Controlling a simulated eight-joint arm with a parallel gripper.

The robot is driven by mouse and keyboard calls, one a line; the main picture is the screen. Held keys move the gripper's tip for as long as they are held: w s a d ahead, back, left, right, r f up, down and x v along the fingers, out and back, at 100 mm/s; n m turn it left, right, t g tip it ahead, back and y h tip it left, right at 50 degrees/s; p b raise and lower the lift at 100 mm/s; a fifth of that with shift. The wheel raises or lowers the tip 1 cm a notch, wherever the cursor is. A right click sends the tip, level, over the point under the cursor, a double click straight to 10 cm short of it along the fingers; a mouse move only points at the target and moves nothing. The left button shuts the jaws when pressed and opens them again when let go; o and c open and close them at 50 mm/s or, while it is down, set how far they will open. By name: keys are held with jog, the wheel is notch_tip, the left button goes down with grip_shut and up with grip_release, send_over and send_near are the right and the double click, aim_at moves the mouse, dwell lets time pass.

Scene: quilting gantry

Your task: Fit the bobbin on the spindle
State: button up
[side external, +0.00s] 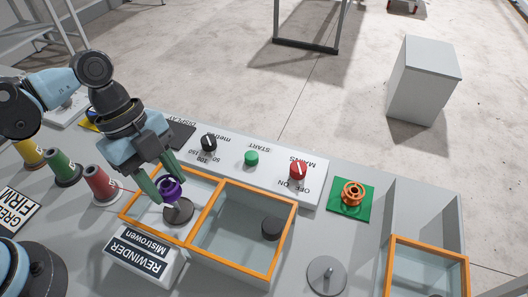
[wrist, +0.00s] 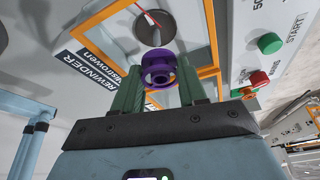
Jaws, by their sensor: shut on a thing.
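My gripper (side external: 166,188) has its green fingers shut on a purple bobbin (side external: 171,191). In the wrist view the bobbin (wrist: 159,68) sits between the fingertips (wrist: 160,84), its open bore facing the camera. The spindle is a thin pin on a round grey disc (side external: 179,212) in the left compartment of the orange-framed rewinder. In the wrist view the spindle disc (wrist: 153,29) is just beyond the bobbin, with a gap between them in the picture. In the side view the bobbin overlaps the disc's upper left edge and hides part of the pin. Its exact height above the disc is unclear.
The rewinder's orange frame (side external: 210,213) surrounds the spindle. A dark round piece (side external: 271,228) is in its right compartment. A panel with a red knob (side external: 298,170) runs behind. Several spools, including a red one (side external: 102,184), stand left.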

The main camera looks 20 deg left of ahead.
aim_at(170, 197)
jog(key=shift+f, duration=0.8)
jog(key=shift+f, duration=2)
dwell(0.7)
jog(key=o, duration=1.2)
jog(key=shift+o, duration=0.2)
jog(key=v, duration=1.2)
jog(key=shift+a, duration=0.1)
jog(key=w+a+n+t+y, duration=0.3)
jog(key=a+n+t, duration=0.5)
jog(key=n, duration=1.3)
jog(key=a, duration=0.4)
jog(key=shift+r+y, duration=0.25)
jog(key=shift+y, duration=0.15)
